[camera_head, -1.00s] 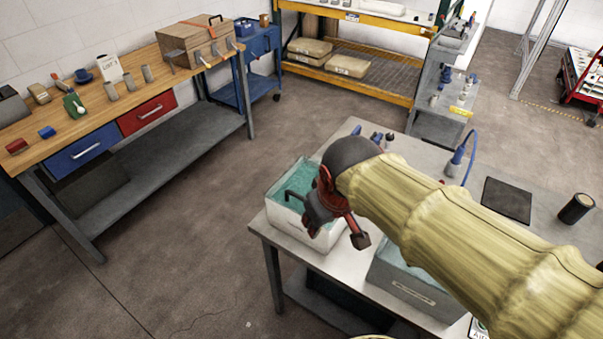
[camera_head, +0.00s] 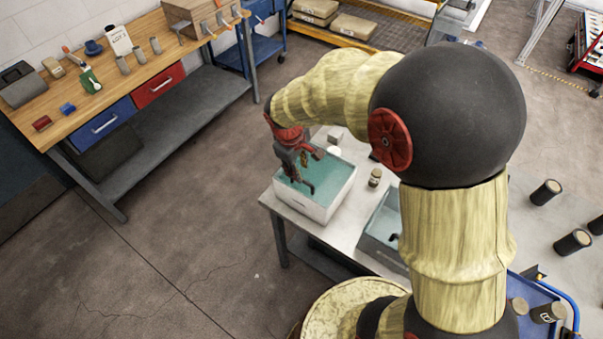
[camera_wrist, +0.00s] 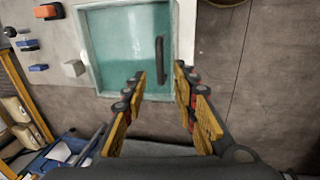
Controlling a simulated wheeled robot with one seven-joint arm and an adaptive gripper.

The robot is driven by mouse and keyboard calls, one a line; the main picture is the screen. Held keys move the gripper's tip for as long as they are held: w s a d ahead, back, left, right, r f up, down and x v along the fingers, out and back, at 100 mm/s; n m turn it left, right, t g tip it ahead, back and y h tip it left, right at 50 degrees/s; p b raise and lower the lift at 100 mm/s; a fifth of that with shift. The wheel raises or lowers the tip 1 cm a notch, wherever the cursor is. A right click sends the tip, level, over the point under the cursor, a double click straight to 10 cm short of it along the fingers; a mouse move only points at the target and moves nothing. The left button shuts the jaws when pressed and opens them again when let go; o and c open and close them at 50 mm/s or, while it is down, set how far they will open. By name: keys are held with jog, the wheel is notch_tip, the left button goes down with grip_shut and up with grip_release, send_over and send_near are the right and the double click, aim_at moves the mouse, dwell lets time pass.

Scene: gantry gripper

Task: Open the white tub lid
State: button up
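The white tub (camera_head: 326,211) stands near the left end of the grey-white table in the head view. Its teal lid (camera_head: 335,180) lies across the top and appears closed. In the wrist view the lid (camera_wrist: 120,45) carries a dark bar handle (camera_wrist: 159,60) near its right side. My gripper (camera_wrist: 160,82) is open and empty, its fingers apart on the left and right of the handle's lower end. I cannot tell whether the fingertips are level with the handle or above it. In the head view my gripper (camera_head: 303,170) is over the lid, pointing down.
A grey tub (camera_head: 384,232) stands to the right on the same table, partly hidden by my arm. A small jar (camera_head: 375,177) and a small grey block (camera_head: 336,134) are near the white tub. A wooden workbench (camera_head: 150,60) is at the left, with open floor between.

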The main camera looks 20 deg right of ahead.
jog(key=f, duration=0.4)
jog(key=d+f, duration=0.1)
jog(key=f, duration=0.1)
jog(key=shift+w, duration=0.35)
jog(key=shift+c, duration=0.9)
grip_shut()
